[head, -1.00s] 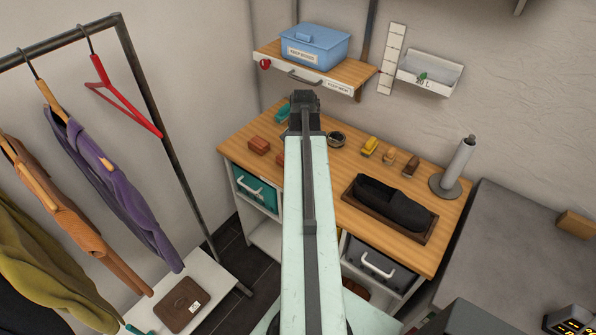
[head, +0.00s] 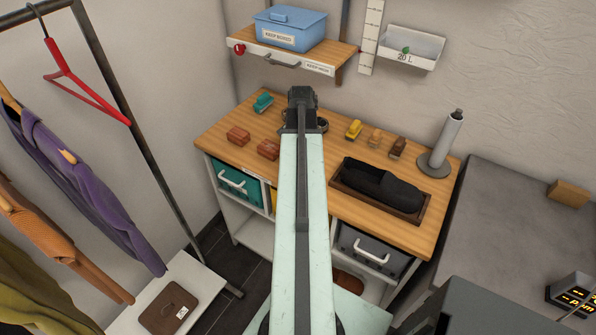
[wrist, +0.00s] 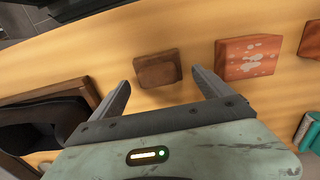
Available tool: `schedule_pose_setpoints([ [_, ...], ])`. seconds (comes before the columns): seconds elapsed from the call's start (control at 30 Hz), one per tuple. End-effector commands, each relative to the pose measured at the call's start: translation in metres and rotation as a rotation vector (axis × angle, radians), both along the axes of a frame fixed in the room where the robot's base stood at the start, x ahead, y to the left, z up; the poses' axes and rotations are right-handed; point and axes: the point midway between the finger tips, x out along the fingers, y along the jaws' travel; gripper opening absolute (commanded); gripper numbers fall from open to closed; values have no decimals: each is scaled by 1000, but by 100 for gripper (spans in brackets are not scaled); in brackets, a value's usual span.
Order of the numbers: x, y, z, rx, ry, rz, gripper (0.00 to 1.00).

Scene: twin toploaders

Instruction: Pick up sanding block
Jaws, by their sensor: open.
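A brown block (wrist: 158,69), which looks like the sanding block though I cannot be sure, lies on the wooden bench top in the wrist view. It sits just beyond and between the tips of my open gripper (wrist: 161,78), with nothing held. My arm hides this spot in the head view. To its right in the wrist view is an orange-red block with whitish patches (wrist: 248,58). A second orange-red block (wrist: 311,39) is cut by the picture edge. The orange-red pair shows in the head view left of my arm (head: 268,149).
A dark shoe lies in a wooden tray (head: 425,214) right of my arm. Brushes (head: 375,138), a paper-roll stand (head: 433,165) and a teal item (head: 263,103) stand on the bench (head: 300,215). A shelf (head: 335,62) with a blue box is above; a clothes rack (head: 120,110) is left.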

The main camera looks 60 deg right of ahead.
Motion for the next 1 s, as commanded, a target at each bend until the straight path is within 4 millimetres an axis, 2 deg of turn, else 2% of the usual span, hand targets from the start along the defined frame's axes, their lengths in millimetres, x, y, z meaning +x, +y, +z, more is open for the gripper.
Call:
schedule_pose_setpoints([
  [0.03, 0, 0, -16, 0, 0, 0, 89],
  [0.07, 0, 0, -18, 0, 0, 0, 89],
  [0.3, 1, 1, -14, 0, 0, 1, 89],
  [0.53, 1, 1, -14, 0, 0, 2, 25],
  [0.57, 1, 1, -14, 0, 0, 2, 23],
  [0.6, 1, 1, -14, 0, 0, 2, 16],
  [0.83, 1, 1, -11, 0, 0, 3, 16],
  [1.0, 1, 1, 10, 0, 0, 3, 16],
])
